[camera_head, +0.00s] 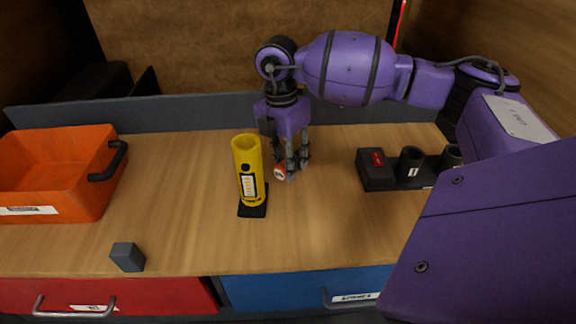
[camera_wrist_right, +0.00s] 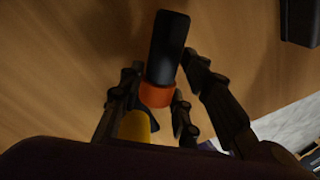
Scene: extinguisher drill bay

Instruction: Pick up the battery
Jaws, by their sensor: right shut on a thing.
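The battery (camera_wrist_right: 166,58) shows in the right wrist view as a black cylinder with an orange band at its near end. In the head view only its orange end with a pale face (camera_head: 280,173) shows, at the fingertips; the rest is hidden. My right gripper (camera_head: 292,168) points down and is shut on the battery, just right of the yellow flashlight body. In the wrist view the fingers (camera_wrist_right: 160,100) lie on both sides of it. I cannot tell whether it touches the table. My left gripper is not in view.
The yellow open-topped flashlight (camera_head: 247,165) stands upright on a black base, close left of my gripper. An orange bin (camera_head: 50,170) is at left, a grey block (camera_head: 127,257) near the front edge, and a dark holder with cups (camera_head: 410,165) at right. The wooden front middle is clear.

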